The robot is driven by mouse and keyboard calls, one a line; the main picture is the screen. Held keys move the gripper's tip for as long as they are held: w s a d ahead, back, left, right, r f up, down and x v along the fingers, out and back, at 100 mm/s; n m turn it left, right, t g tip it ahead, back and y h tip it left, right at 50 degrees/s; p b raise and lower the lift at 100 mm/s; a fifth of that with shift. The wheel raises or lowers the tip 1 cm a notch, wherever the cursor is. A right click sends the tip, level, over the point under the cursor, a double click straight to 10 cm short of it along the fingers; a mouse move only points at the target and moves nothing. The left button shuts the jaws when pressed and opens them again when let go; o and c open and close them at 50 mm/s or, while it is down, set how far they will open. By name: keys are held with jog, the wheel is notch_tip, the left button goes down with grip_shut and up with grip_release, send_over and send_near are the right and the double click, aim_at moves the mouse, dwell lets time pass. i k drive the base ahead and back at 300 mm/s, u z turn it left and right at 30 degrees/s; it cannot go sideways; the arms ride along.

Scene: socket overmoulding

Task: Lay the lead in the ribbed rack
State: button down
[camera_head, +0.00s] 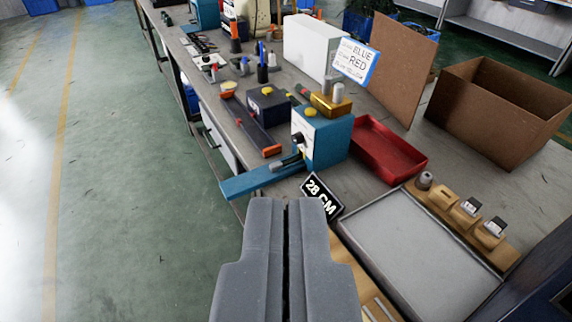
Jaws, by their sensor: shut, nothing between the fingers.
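My gripper (287,205) is at the bottom middle, its two grey fingers side by side with only a thin dark seam between them. It is shut and empty, in front of the bench edge. I cannot make out a lead for certain. I cannot identify the ribbed rack for certain either. A wooden piece with pale strips (377,306) shows just right of my fingers, partly hidden by them and cut off by the frame.
A teal machine (325,140) with a long arm stands beyond my fingers, behind a "28 CM" sign (321,196). A red tray (385,150), a grey-floored tray (420,245), a wooden block holder (455,215) and an open cardboard box (500,100) lie rightward. Floor at left is clear.

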aim_at(273, 167)
jog(key=u, duration=1.2)
jog(key=i, duration=1.7)
jog(key=z, duration=0.95)
